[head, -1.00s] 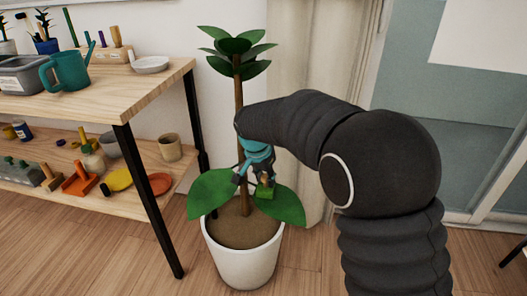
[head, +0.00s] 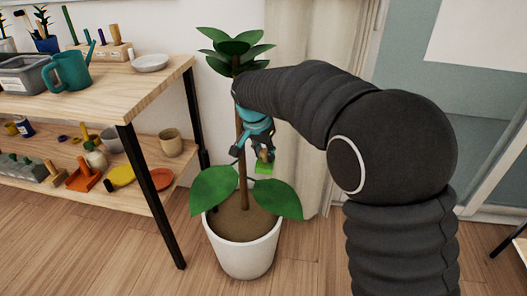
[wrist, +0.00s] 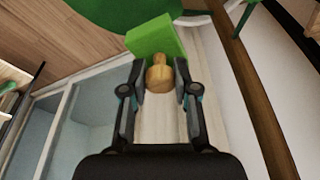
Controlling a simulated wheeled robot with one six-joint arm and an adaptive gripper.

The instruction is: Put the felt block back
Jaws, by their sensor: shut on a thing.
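The felt block appears as a bright green block (head: 264,169) with a wooden knob. My gripper (head: 257,153) is shut on it by the knob, and the green part hangs below the jaws. In the wrist view the green block (wrist: 158,38) shows beyond the fingertips, with the wooden knob (wrist: 160,78) between the fingers. The block is in the air in front of the plant's stem, above the white pot (head: 243,252). It appears above the large right leaf, and I see no support under it.
The potted plant has broad lower leaves (head: 215,190) and a leafy top (head: 240,45). A wooden shelf unit (head: 150,85) stands at left. Its top holds a teal watering can (head: 70,72) and a white dish (head: 149,63); small items crowd its lower shelf. A curtain hangs behind.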

